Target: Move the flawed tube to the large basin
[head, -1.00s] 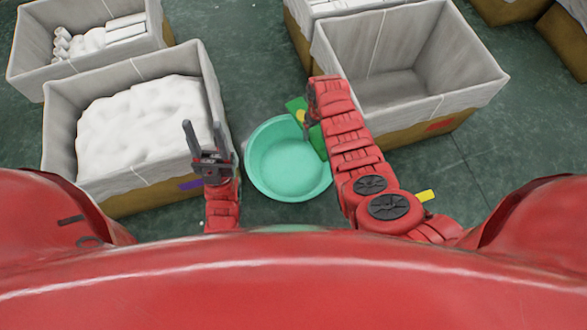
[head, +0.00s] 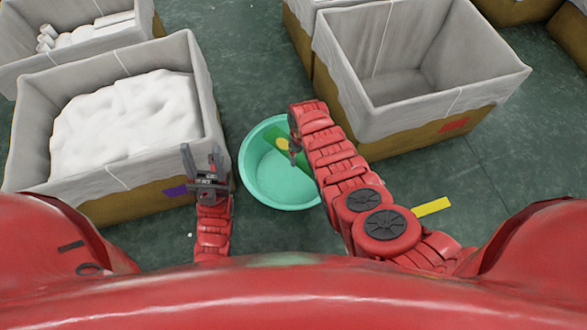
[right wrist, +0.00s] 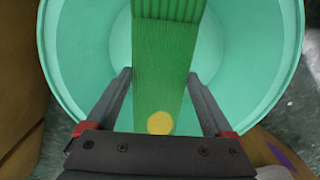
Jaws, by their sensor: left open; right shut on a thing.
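The green knitted tube with a yellow spot (head: 272,138) is over the teal basin (head: 262,188), partly hidden by my right arm in the head view. In the right wrist view the tube (right wrist: 158,50) runs between the fingers of my right gripper (right wrist: 159,76), with a ribbed end at the top and the yellow spot near the palm. The basin (right wrist: 75,60) lies beneath it. My right gripper (head: 293,150) is shut on the tube. My left gripper (head: 201,158) is open and empty, left of the basin beside the crate with white fabric.
A lined crate with a white fabric heap (head: 52,80) stands left. Another with white rolls (head: 70,52) is behind it. An empty lined crate (head: 432,107) stands right of the basin. A yellow strip (head: 432,206) is on the floor at right, where the floor is clear.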

